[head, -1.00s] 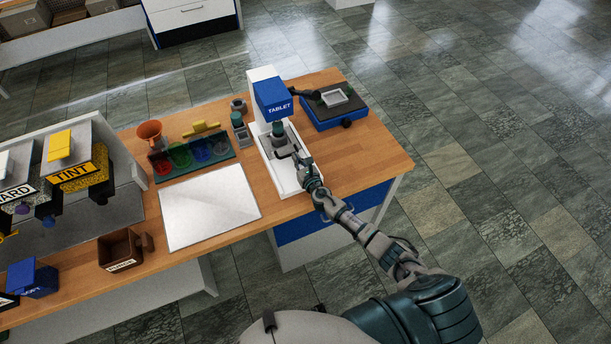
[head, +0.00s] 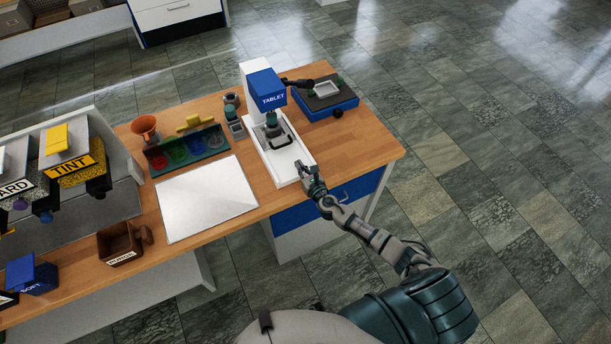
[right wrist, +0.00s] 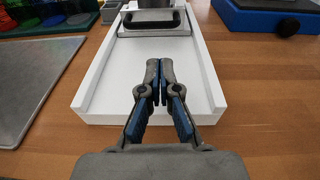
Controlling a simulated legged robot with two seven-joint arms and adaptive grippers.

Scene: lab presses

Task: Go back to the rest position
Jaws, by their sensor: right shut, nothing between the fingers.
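My right gripper (head: 304,168) is at the front end of the white tablet press (head: 283,162), near the table's front edge. In the right wrist view my right gripper (right wrist: 159,66) is shut with its fingertips together and nothing between them. The press's white tray (right wrist: 120,75) lies beyond and below it, with a dark handle (right wrist: 152,18) farther back, apart from the fingers. The press has a blue head (head: 267,87) marked TABLET. My left gripper is not in view.
A blue device (head: 326,105) with a dark top stands right of the press. A pale metal plate (head: 207,198) lies left of it, with a rack of coloured cups (head: 188,149) behind. A brown container (head: 120,245) and TINT dispenser (head: 75,168) are farther left. The table's right end is clear.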

